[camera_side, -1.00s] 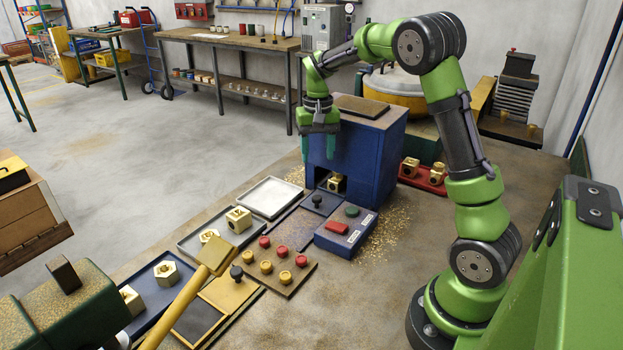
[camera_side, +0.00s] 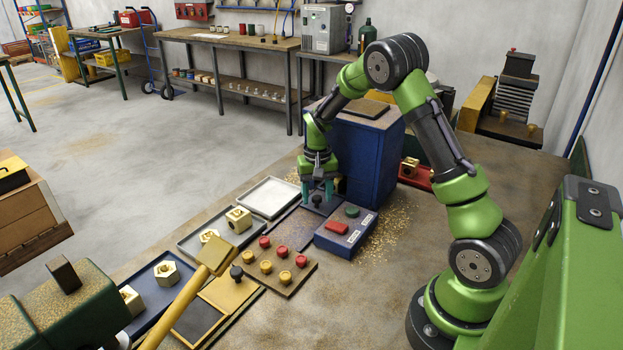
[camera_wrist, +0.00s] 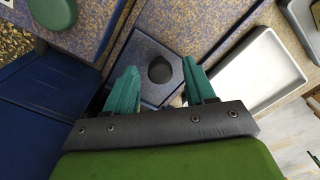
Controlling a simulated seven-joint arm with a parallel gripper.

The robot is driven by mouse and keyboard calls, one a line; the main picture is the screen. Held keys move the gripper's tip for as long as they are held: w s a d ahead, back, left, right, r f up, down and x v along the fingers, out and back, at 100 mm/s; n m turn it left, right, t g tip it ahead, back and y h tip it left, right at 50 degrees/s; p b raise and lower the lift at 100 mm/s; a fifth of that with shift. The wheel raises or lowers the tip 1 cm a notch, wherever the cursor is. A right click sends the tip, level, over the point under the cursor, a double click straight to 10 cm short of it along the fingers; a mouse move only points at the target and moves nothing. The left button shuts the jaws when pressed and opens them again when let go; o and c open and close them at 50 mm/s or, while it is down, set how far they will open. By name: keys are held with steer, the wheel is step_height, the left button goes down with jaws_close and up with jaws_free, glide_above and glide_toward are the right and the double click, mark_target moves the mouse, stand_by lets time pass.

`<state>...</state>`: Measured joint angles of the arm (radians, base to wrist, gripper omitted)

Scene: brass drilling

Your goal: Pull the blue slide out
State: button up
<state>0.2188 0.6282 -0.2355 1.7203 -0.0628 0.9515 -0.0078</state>
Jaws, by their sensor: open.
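The blue slide (camera_side: 311,209) lies flat at the foot of the dark blue drilling box (camera_side: 365,160), sticking out of its front opening. A black knob (camera_side: 317,201) stands on it. In the wrist view the slide (camera_wrist: 150,45) is a dark blue plate, with the round knob (camera_wrist: 160,70) on it. My gripper (camera_side: 317,192) points straight down over the slide. Its teal fingers are open, one on each side of the knob, and hold nothing. In the wrist view the gripper (camera_wrist: 160,75) has clear gaps beside the knob. My gripper hides the box opening.
A blue button box (camera_side: 346,234) with a red and a green button stands right of the slide. A white tray (camera_side: 271,197) lies to the left. A brown board (camera_side: 290,281) with red and brass knobs lies in front. Brass chips are scattered around.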

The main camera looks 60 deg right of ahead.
jaws_close()
steer(key=a, duration=1.3)
steer(key=shift+a+r, duration=0.1)
steer(key=shift+a, duration=0.2)
jaws_free()
step_height(320, 180, up, 17)
